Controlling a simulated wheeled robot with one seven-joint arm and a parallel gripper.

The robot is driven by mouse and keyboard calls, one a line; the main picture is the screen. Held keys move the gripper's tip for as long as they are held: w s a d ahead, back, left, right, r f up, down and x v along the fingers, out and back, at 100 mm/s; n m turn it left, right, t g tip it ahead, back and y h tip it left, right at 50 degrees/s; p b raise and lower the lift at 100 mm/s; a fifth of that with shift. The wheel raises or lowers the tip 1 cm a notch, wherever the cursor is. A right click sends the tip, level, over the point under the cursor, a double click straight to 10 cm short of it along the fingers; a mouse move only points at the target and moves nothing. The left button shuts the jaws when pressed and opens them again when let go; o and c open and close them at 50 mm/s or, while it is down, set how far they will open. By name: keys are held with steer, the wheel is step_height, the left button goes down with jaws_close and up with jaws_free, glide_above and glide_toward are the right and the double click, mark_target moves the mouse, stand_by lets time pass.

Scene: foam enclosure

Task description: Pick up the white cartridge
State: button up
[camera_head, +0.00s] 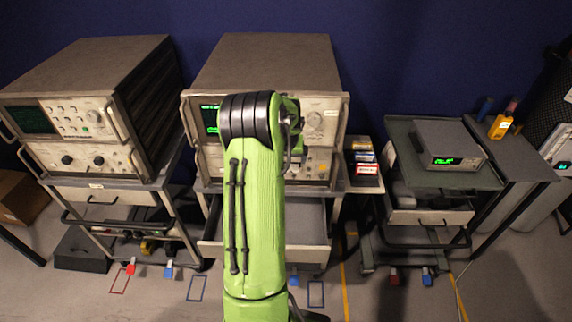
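A small group of cartridge-like boxes with pale, blue and red labels lies on a narrow shelf right of the middle instrument. The palest one, at the back (361,144), may be the white cartridge, but it is too small to be sure. My green arm rises through the middle of the view and bends at a black-banded joint. My gripper (297,148) is mostly hidden behind the arm, in front of the middle instrument and left of the boxes. Its fingers cannot be made out, nor whether it holds anything.
A middle instrument (265,60) and a left instrument (85,70) stand on carts. A small meter (448,143) sits on the right cart (410,135). A yellow device (501,126) is farther right. A drawer (306,222) stands out below the middle instrument. Bare floor shows in front.

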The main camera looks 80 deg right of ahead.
mark_target(287, 167)
steer(key=x, duration=0.6)
steer(key=shift+s+d+r, duration=0.1)
steer(key=shift+r, duration=0.1)
steer(key=shift+c, duration=1)
steer(key=c, duration=0.7)
steer(key=shift+o, duration=0.2)
